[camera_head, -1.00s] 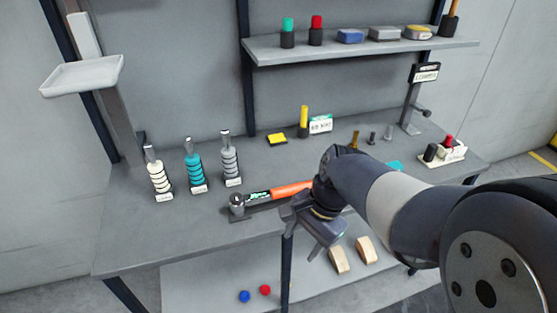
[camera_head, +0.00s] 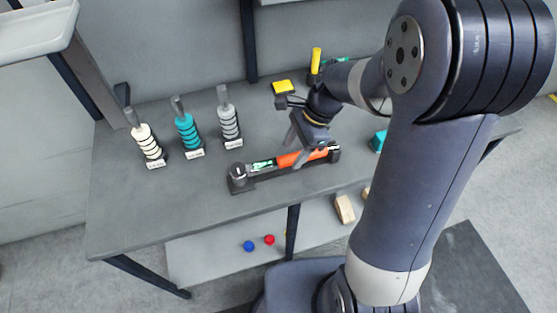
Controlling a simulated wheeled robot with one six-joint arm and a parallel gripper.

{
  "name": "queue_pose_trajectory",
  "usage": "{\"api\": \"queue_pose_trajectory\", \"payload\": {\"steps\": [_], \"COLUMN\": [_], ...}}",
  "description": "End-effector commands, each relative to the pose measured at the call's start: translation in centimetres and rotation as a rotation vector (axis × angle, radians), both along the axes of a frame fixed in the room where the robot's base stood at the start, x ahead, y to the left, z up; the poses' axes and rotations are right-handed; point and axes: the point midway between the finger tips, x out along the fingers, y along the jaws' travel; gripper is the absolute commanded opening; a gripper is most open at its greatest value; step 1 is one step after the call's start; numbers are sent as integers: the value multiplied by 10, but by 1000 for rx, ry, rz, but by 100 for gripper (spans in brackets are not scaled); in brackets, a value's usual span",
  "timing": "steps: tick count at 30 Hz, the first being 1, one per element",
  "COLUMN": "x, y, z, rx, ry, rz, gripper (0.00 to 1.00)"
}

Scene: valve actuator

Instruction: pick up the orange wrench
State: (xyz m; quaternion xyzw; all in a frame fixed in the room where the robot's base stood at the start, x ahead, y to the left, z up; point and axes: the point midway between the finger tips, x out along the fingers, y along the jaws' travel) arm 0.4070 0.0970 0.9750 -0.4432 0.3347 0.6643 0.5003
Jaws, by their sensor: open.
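The orange wrench (camera_head: 289,160) lies along a dark holder (camera_head: 270,174) near the front edge of the grey table. Its round metal head (camera_head: 237,170) is at the left and its orange handle runs to the right, with a green and black label between. My gripper (camera_head: 297,152) is open, pointing down at the orange handle from above. One finger shows in front of the handle; the other is mostly hidden, and I cannot tell whether either touches it.
A yellow pad (camera_head: 283,87) and a yellow-handled tool (camera_head: 316,60) are at the back. A lower shelf holds a blue ball (camera_head: 249,246) and red ball (camera_head: 269,240).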

Motion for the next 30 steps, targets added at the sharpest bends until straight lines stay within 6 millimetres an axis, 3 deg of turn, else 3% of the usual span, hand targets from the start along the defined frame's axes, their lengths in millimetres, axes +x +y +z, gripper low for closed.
{"api": "queue_pose_trajectory", "payload": {"steps": [12, 20, 30], "x": [-2, -2, -2], "y": [20, 21, 21], "z": [-44, -48, -48], "rx": [-1, -1, -1], "ry": [3, -2, -1], "rz": [2, 1, 1], "gripper": [54, 54, 28]}}
